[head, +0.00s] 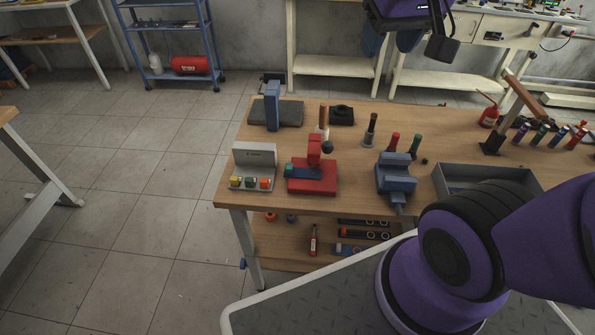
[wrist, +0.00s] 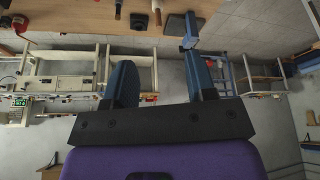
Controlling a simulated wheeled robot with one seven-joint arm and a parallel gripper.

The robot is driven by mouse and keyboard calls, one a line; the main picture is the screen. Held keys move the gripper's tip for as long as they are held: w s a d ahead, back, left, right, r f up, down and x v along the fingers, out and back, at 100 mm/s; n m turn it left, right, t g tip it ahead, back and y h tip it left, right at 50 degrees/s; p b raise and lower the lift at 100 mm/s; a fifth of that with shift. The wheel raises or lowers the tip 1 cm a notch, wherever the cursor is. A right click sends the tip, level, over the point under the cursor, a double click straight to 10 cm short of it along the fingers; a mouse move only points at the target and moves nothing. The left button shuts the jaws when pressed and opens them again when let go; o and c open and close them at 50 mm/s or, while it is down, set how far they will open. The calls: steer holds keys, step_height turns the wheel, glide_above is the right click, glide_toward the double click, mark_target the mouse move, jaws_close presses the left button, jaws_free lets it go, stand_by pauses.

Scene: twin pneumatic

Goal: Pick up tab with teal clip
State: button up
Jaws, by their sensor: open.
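My gripper (head: 391,44) is raised high above the back of the workbench in the head view, far from the small parts. In the wrist view, its two blue fingers (wrist: 162,84) stand wide apart with nothing between them. A grey holder (head: 254,157) at the bench's front left carries small yellow, green and orange pieces (head: 250,183). Beside it, a red fixture (head: 313,187) has a small teal piece (head: 290,170) at its left side. I cannot tell which of these small parts is the tab with the teal clip.
A blue vise (head: 396,179) and an open grey tray (head: 463,171) are right of the fixture. Upright tools with coloured handles (head: 416,144) stand behind. A blue post on a dark plate (head: 272,105) is at the back left. Floor left of the bench is clear.

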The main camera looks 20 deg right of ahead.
steer(key=w+a+f+m+g, duration=0.1)
steer(key=w+f, duration=0.4)
steer(key=w, duration=0.3)
steer(key=m+g, duration=0.3)
glide_above(289, 164)
step_height(289, 164, down, 27)
steer(key=shift+y, duration=0.3)
steer(key=shift+f, duration=5.15)
jaws_close()
